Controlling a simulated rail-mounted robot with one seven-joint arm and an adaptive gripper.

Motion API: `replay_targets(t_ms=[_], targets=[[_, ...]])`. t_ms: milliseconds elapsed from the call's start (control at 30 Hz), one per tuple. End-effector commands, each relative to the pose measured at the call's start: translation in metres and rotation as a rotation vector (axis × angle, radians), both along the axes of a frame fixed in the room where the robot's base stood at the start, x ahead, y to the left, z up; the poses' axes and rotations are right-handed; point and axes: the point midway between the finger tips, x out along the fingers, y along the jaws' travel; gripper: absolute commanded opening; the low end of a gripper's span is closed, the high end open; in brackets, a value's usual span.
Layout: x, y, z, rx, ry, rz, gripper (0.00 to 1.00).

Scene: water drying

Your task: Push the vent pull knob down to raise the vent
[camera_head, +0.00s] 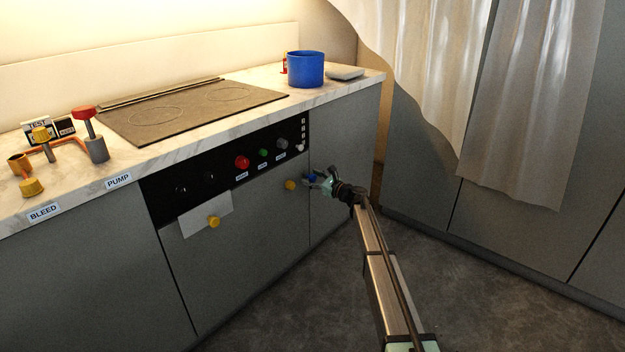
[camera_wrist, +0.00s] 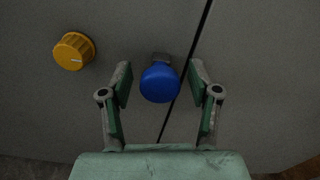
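A blue knob (camera_head: 311,178) sits on the grey cabinet front, right of the black control panel. No label on it can be read, so I cannot confirm that it is the vent pull knob. My gripper (camera_head: 322,183) is close in front of it. In the wrist view, the blue knob (camera_wrist: 160,82) lies between the two spread fingers of the gripper (camera_wrist: 161,72), with a gap on each side. A slim dark strip (camera_head: 160,93), possibly the vent, lies along the back edge of the cooktop and looks low.
A yellow knob (camera_head: 290,185) is just left of the blue one; it also shows in the wrist view (camera_wrist: 74,51). Red (camera_head: 242,162), green and grey knobs line the panel (camera_head: 190,188). A blue pot (camera_head: 305,69) stands on the counter. The floor is clear.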

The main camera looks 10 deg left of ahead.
Motion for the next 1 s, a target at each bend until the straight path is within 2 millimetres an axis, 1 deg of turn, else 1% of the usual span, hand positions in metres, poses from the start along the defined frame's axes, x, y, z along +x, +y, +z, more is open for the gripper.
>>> replay_targets(t_ms=[33,67,100,133,167,267,367,467,600,700,800,900,1000], targets=[[0.0,0.0,0.0,0.0,0.0,0.0,0.39],[0.0,0.0,0.0,0.0,0.0,0.0,0.28],[0.0,0.0,0.0,0.0,0.0,0.0,0.14],[0.0,0.0,0.0,0.0,0.0,0.0,0.03],[0.0,0.0,0.0,0.0,0.0,0.0,0.0],[0.0,0.0,0.0,0.0,0.0,0.0,0.0],[0.0,0.0,-0.007,0.001,0.001,0.0,0.0],[0.001,0.0,-0.027,0.001,0.003,0.0,0.0],[0.001,0.0,-0.068,0.0,0.004,0.001,0.0],[0.001,0.001,-0.094,-0.001,0.003,0.001,0.0],[0.001,0.001,-0.114,0.001,0.003,0.001,0.0],[0.001,0.001,-0.123,0.0,0.0,0.001,0.0],[0.0,0.001,-0.126,-0.002,0.0,0.001,0.0]])
